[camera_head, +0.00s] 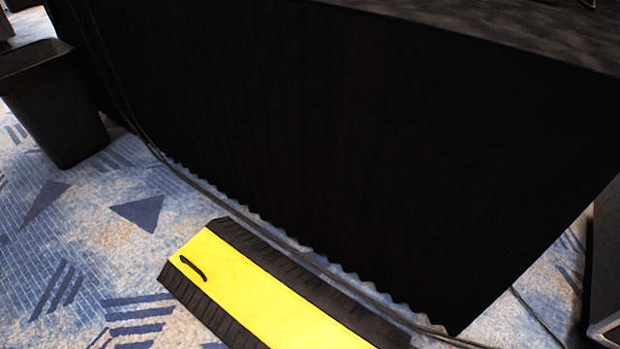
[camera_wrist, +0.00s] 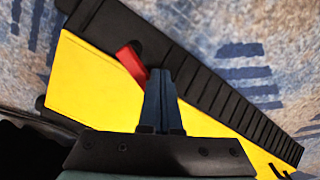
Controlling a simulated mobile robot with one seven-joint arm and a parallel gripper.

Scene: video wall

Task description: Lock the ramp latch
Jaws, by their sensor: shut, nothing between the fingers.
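The ramp (camera_head: 262,301) is a yellow-topped cable ramp with black ribbed sides, lying on the carpet at the bottom middle of the head view. It also fills much of the wrist view (camera_wrist: 95,85). The latch (camera_wrist: 131,62) is a red lever seen only in the wrist view. It lies at a slant from the black ribbed side onto the yellow top. My gripper (camera_wrist: 161,73) is shut and empty, its fingertips just right of the latch's lower end. I cannot tell whether they touch it. My gripper does not show in the head view.
A black-draped table (camera_head: 350,150) stands right behind the ramp. A cable (camera_head: 215,192) runs along the drape's hem. A dark bin (camera_head: 55,105) stands at the left. A black handle (camera_head: 194,268) sits on the yellow top. Patterned carpet (camera_head: 80,240) is clear at the lower left.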

